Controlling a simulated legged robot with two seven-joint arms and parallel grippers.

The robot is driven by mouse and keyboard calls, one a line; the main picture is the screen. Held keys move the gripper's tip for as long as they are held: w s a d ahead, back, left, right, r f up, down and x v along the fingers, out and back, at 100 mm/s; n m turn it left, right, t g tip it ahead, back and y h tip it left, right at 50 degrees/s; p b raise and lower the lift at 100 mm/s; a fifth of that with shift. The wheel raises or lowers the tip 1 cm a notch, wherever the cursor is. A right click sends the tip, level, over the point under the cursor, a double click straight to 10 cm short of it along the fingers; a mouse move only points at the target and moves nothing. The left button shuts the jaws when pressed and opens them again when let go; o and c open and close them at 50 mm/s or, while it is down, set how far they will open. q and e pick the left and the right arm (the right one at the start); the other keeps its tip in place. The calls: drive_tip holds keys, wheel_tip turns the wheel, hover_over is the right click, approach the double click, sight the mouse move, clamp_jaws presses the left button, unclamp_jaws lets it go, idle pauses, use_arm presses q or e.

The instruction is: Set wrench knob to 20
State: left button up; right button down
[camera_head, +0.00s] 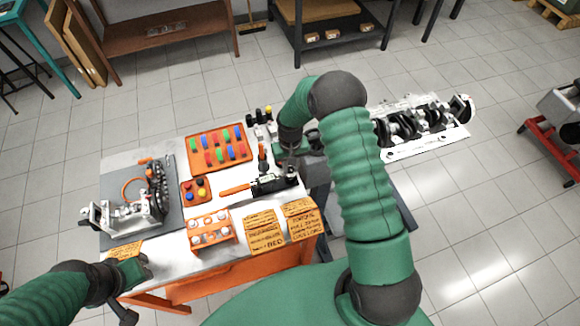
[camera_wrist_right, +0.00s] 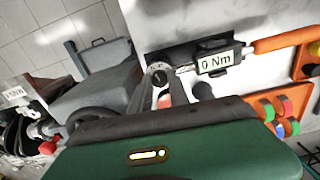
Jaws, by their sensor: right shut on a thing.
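The torque wrench has an orange handle (camera_head: 236,189) and a dark body (camera_head: 268,184) and lies near the table's right side. In the right wrist view its display (camera_wrist_right: 216,62) reads 0 Nm. My right gripper (camera_head: 289,168) is over the wrench's right end; in the wrist view its fingers (camera_wrist_right: 164,88) are shut on the wrench knob (camera_wrist_right: 160,71), which is partly hidden between them. My left gripper (camera_head: 134,269) is at the table's front left corner, away from the wrench, and its jaws are not clear.
An orange tray (camera_head: 191,153) of coloured pieces, a smaller orange block (camera_head: 184,192) and an orange holder (camera_head: 193,233) stand left of the wrench. An engine part (camera_head: 425,130) is beyond the table's right side.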

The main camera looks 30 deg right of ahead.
sight(290, 168)
drive_tip(key=shift+n, duration=0.6)
drive_tip(key=c, duration=1.2)
unclamp_jaws()
drive_tip(key=shift+c, duration=0.2)
wheel_tip(290, 168, up, 17)
drive_tip(key=b, duration=0.3)
drive_tip(key=shift+f, duration=0.1)
